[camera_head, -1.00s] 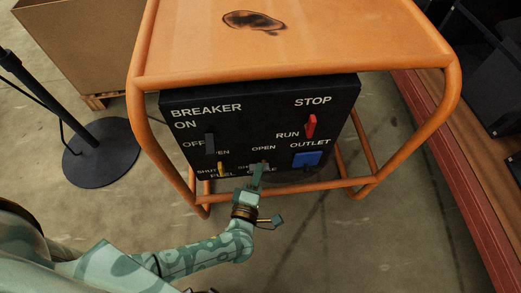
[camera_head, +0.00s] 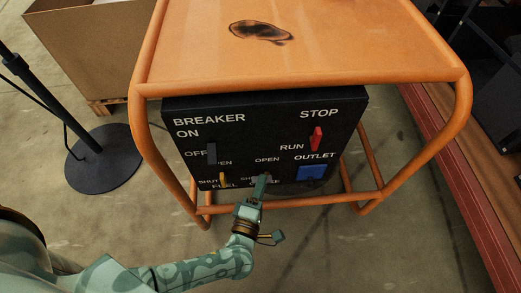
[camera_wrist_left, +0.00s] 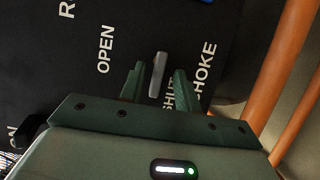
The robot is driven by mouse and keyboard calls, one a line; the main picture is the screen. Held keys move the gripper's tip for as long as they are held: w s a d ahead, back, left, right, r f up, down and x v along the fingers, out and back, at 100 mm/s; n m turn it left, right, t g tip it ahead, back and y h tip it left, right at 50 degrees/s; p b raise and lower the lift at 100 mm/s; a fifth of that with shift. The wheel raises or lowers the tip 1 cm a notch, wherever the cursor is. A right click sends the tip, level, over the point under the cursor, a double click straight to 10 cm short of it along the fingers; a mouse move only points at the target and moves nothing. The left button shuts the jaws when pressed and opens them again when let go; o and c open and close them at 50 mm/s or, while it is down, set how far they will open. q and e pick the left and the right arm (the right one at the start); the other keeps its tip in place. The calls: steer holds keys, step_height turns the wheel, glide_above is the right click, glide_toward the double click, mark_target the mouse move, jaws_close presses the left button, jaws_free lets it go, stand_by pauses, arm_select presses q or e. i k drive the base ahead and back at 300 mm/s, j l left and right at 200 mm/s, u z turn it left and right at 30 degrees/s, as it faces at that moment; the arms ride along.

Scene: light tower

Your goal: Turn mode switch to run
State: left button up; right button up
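The mode switch is a red lever (camera_head: 316,138) on the black control panel (camera_head: 330,106), between the STOP and RUN labels. It stands right of and above my left gripper, apart from it. My left gripper (camera_head: 261,183) is at the lower middle of the panel, by the choke lever. In the left wrist view my left gripper (camera_wrist_left: 157,82) is open, with the grey choke lever (camera_wrist_left: 158,74) between its fingers and gaps on both sides. The red lever is outside the wrist view. My right gripper is not in view.
A blue outlet (camera_head: 312,173) sits below the red lever. A dark breaker lever (camera_head: 211,153) and a yellow fuel lever (camera_head: 222,179) are at the left. The orange frame (camera_head: 300,89) surrounds the panel. A black stand base (camera_head: 104,160) stands at the left.

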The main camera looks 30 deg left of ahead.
mark_target(315, 140)
steer(key=k+l, duration=0.15)
steer(key=k, duration=0.3)
steer(key=k+l, duration=0.1)
steer(key=k, duration=0.4)
steer(key=k+l, duration=0.15)
steer(key=k, duration=0.3)
